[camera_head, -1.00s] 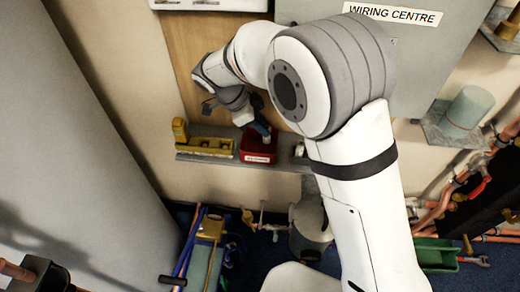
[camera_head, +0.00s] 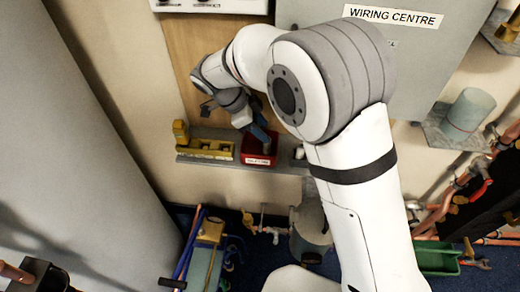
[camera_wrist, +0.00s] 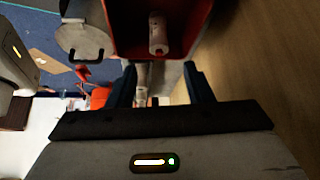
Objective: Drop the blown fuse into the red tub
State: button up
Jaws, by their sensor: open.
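The red tub (camera_head: 250,159) stands on the grey wall shelf with a white label on its front. My gripper (camera_head: 264,138) is just above the tub and its blue fingers show at the tub's opening. In the wrist view the red tub (camera_wrist: 199,22) is at the top, beyond the fingertips. A pale cylinder that looks like the fuse (camera_wrist: 158,36) lies inside it, clear of the fingers. My gripper (camera_wrist: 160,75) also shows there, with its two blue fingers spread apart and no object held between them. Any marking on the fuse is too small to read.
A yellow holder (camera_head: 205,146) sits left of the tub on the shelf (camera_head: 225,163). A small white item (camera_head: 299,152) stands to its right. The wiring centre cabinet (camera_head: 440,60) is at the upper right. Copper pipes run at the far right.

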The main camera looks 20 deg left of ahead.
jog(key=v, duration=0.7)
dwell(0.3)
